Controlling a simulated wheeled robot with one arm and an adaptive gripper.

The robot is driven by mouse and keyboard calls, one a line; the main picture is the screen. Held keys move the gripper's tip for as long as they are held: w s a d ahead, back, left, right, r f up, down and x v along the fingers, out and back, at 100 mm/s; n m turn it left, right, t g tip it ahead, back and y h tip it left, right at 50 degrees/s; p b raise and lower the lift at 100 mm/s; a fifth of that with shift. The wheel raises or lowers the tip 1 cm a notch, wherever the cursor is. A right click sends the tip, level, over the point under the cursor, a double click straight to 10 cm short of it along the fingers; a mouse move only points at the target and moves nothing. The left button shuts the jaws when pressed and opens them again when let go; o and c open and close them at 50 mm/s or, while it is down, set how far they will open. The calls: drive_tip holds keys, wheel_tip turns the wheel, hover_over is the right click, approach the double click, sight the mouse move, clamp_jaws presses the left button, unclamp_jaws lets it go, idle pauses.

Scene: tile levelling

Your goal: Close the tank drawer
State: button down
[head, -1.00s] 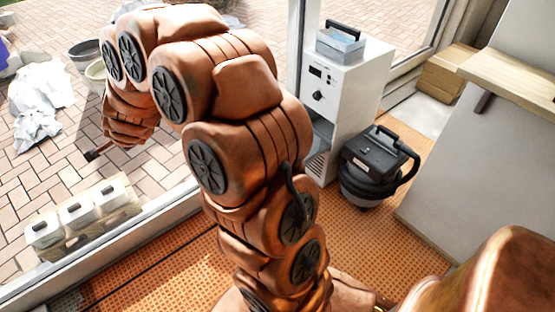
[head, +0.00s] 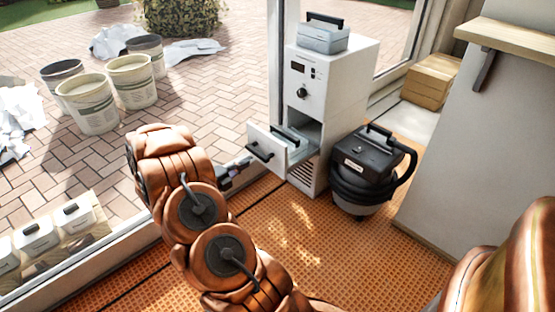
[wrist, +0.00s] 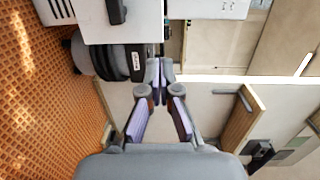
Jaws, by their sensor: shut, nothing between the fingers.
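The tank drawer (head: 268,149) sticks out, open, from the front of a white cabinet (head: 337,98). Its white front has a black handle (head: 260,151), and another dark handle shows inside it. In the wrist view the drawer front (wrist: 138,22) is at the top, seen sideways, with its black handle (wrist: 117,11). My gripper (head: 247,161) is just in front and to the left of the drawer in the head view. In the wrist view its fingertips (wrist: 159,68) are together and empty, apart from the drawer front in the picture.
A black canister vacuum (head: 368,165) stands right of the cabinet. A grey box with a black handle (head: 323,36) sits on top. A wooden shelf (head: 512,38) juts from the right wall. Orange flooring (head: 300,235) is clear in front. Several buckets stand outside.

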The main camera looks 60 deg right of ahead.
drive_tip(key=s+g, duration=0.1)
drive_tip(key=s, duration=0.1)
drive_tip(key=b, duration=0.4)
approach(283, 147)
drive_tip(key=shift+m, duration=0.4)
drive_tip(key=shift+x, duration=3.55)
drive_tip(key=shift+s+r, duration=0.1)
drive_tip(key=shift+d, duration=0.1)
